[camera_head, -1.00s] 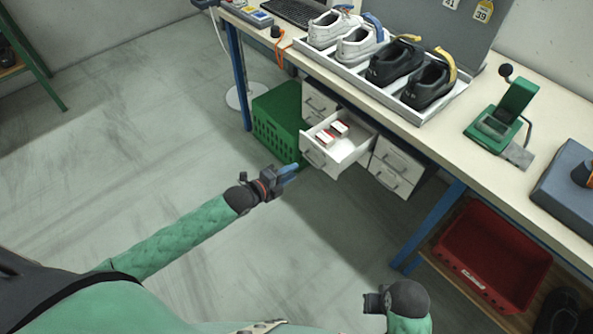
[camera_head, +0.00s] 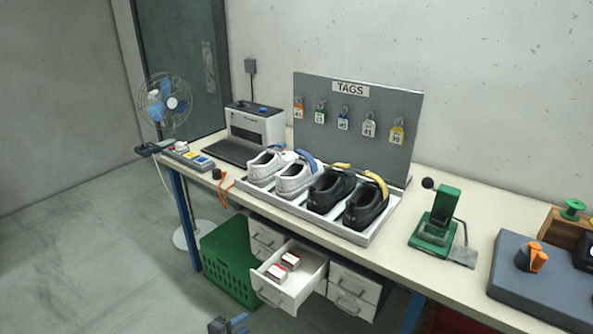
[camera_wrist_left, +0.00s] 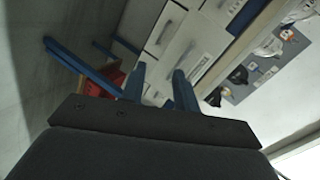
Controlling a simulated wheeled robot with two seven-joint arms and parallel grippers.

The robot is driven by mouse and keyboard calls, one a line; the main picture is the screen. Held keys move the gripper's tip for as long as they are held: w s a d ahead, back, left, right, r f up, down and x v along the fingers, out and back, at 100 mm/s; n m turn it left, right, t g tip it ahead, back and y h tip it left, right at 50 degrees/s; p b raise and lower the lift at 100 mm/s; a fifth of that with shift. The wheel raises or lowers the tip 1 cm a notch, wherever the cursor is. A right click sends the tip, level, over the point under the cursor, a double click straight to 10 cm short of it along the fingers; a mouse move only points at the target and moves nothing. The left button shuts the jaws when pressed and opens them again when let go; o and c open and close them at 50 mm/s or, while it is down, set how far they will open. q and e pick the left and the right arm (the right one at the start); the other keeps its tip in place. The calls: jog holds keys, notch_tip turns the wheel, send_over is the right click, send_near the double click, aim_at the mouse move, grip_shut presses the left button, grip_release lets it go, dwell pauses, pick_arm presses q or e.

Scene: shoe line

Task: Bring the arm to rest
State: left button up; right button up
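My left gripper (camera_head: 228,325) shows at the bottom edge of the head view, below the open drawer and apart from it. Only its dark body and blue finger parts are in the picture. In the left wrist view its two blue fingers (camera_wrist_left: 160,88) stand apart with a gap between them and nothing held. The rest of my left arm is out of the head view. My right gripper is in neither current view.
The white drawer (camera_head: 292,298) stands pulled out, with small red-and-white boxes (camera_head: 283,267) inside. A green crate (camera_head: 229,262) is beside it on the floor. The bench holds a shoe tray (camera_head: 365,237), a tag board (camera_head: 340,145) and a green press (camera_head: 437,225). Floor at left is clear.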

pick_arm(q)
jog(key=s+a+n+g+y, duration=0.5)
jog(key=s+n+y, duration=0.3)
jog(key=n, duration=0.6)
jog(key=s+d+f+n+g, duration=0.2)
jog(key=s+d, duration=0.1)
jog(key=s, duration=0.8)
jog(key=s+d+f+n+g+h, duration=0.1)
jog(key=s+d+n+g, duration=0.2)
jog(key=s, duration=0.9)
jog(key=shift+f+n, duration=0.3)
jog(key=shift+f, duration=0.1)
